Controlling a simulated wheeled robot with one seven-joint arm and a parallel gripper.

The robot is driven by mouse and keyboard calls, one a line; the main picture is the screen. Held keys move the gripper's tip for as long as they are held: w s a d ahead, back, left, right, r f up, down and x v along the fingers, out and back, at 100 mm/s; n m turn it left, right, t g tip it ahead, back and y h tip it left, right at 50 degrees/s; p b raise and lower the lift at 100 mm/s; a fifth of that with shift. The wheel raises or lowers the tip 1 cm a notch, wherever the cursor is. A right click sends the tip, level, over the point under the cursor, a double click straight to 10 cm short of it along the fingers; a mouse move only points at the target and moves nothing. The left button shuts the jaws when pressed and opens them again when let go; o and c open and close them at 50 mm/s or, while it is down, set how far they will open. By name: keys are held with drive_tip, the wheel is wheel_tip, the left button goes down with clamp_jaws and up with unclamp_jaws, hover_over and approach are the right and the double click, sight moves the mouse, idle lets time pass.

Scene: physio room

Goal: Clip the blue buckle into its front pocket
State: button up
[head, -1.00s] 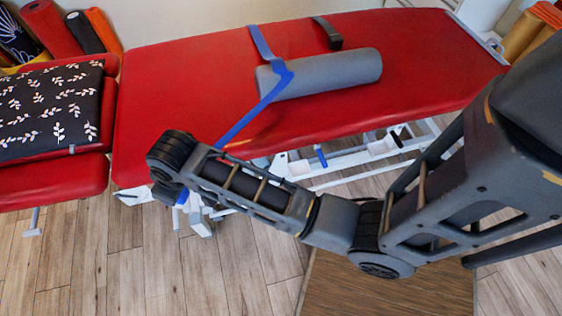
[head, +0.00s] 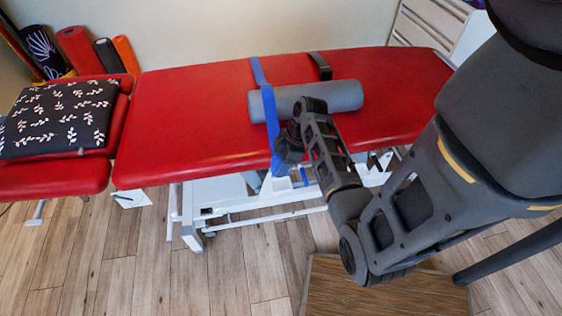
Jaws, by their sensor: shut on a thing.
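The blue strap (head: 258,72) crosses the red treatment table and passes over the grey roll (head: 345,96). It then runs down toward the table's front edge, to my gripper (head: 280,166). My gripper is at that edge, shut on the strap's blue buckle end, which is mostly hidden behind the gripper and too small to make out. I cannot make out a front pocket for certain; a small blue piece (head: 304,176) shows on the white frame under the edge, just right of my gripper.
The red table (head: 190,120) stands on a white frame (head: 250,222). A black strap (head: 320,66) lies at its back edge. A dark leaf-patterned cushion (head: 60,118) lies on the left section. A wooden platform (head: 400,292) is on the floor near my arm. The floor at left is clear.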

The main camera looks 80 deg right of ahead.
drive_tip(key=shift+s+d+f, duration=0.2)
drive_tip(key=shift+s, duration=0.1)
wheel_tip(320, 180, down, 6)
drive_tip(key=b, duration=0.6)
drive_tip(key=shift+f, duration=0.1)
drive_tip(key=shift+f+b, duration=0.8)
drive_tip(key=shift+f, duration=0.25)
drive_tip(key=shift+f, duration=0.1)
drive_tip(key=o, duration=1.2)
drive_tip(key=shift+a+f, duration=0.1)
drive_tip(key=shift+a, duration=0.1)
drive_tip(key=v, duration=0.8)
drive_tip(key=shift+w+d+r, duration=0.2)
drive_tip(key=shift+d+r, duration=0.15)
drive_tip(key=shift+d, duration=0.05)
drive_tip(key=shift+a+f, duration=0.15)
